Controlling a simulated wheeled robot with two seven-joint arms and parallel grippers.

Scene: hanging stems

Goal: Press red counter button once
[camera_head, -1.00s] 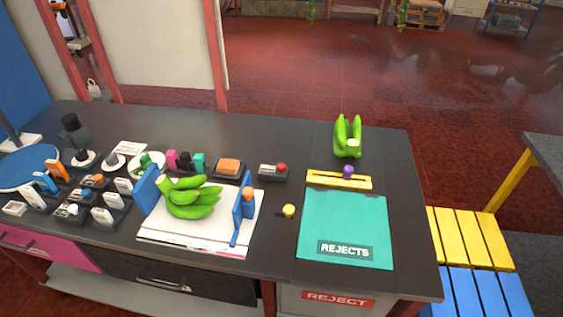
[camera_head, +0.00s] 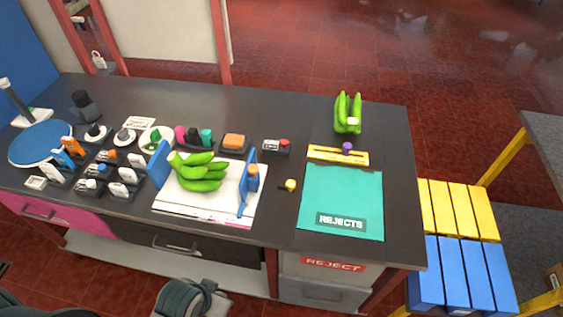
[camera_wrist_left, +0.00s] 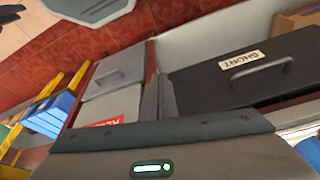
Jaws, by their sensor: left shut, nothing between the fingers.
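The red button (camera_head: 284,142) sits on the right end of a small dark counter box with a white display (camera_head: 271,146). The box stands near the middle of the dark counter top (camera_head: 300,115), behind the banana tray. My left gripper's grey housing (camera_wrist_left: 152,150) fills the bottom of the left wrist view, in front of the drawers. A grey part of my left arm (camera_head: 190,298) shows at the bottom of the head view, below the counter's front edge and well away from the button. My right gripper is not in view.
Green bananas (camera_head: 200,175) lie on a white board between blue uprights. An orange block (camera_head: 234,142) stands left of the counter box. A yellow bar with a purple knob (camera_head: 347,147) and the teal rejects mat (camera_head: 340,195) are to the right. Several small devices crowd the left.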

